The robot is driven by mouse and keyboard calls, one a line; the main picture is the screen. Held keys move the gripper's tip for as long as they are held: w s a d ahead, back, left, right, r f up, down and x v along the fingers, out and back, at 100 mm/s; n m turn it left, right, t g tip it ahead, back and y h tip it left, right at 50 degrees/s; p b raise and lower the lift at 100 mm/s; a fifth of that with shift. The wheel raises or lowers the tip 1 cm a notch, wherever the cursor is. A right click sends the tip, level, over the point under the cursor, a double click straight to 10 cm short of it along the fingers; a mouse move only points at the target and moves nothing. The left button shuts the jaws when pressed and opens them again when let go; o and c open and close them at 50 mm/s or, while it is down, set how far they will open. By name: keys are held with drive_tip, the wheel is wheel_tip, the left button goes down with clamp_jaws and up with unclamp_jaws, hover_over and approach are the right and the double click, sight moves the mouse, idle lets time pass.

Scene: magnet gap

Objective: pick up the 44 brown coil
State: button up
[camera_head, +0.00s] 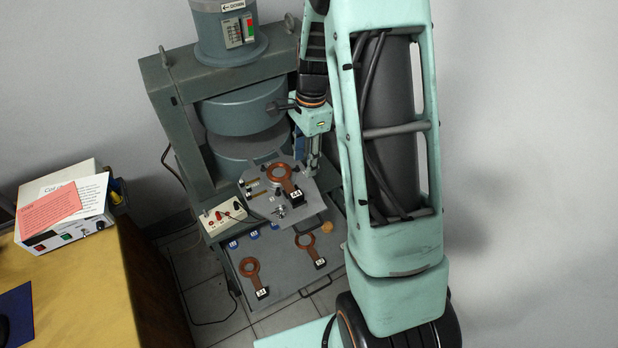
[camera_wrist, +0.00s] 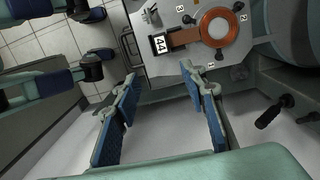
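The 44 brown coil (camera_head: 281,174) lies on the upper grey plate (camera_head: 268,203) in front of the magnet, its handle ending in a label. In the wrist view the coil (camera_wrist: 213,27) is a copper-brown ring on a brown handle with a white "44" label. My gripper (camera_wrist: 160,76) is open and empty in the wrist view, its blue-padded fingers apart, with the coil beyond their tips. In the head view my gripper (camera_head: 312,150) hangs just right of the plate, partly hidden by my arm.
Two other brown coils, a left one (camera_head: 250,267) and a right one (camera_head: 305,242), lie on the lower tray (camera_head: 290,286). The magnet (camera_head: 240,112) stands behind the plate. A yellow table (camera_head: 85,290) with a white box (camera_head: 65,235) stands at the left.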

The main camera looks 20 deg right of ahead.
hover_over(296, 194)
drive_tip(key=d, duration=0.1)
drive_tip(key=f, duration=0.6)
drive_tip(key=shift+w+d+f, duration=0.15)
drive_tip(key=shift+w+f, duration=0.25)
drive_tip(key=shift+s+a+f+p, duration=0.1)
drive_tip(key=shift+a+f+p, duration=0.1)
drive_tip(key=shift+f, duration=0.7)
drive_tip(key=shift+s+a+f+p, duration=0.15)
drive_tip(key=shift+f+p, duration=0.1)
drive_tip(key=shift+f, duration=0.7)
drive_tip(key=shift+s+a+f+p, duration=0.1)
drive_tip(key=shift+a+f+p, duration=0.1)
drive_tip(key=shift+f, duration=0.7)
drive_tip(key=shift+c, duration=0.2)
clamp_jaws()
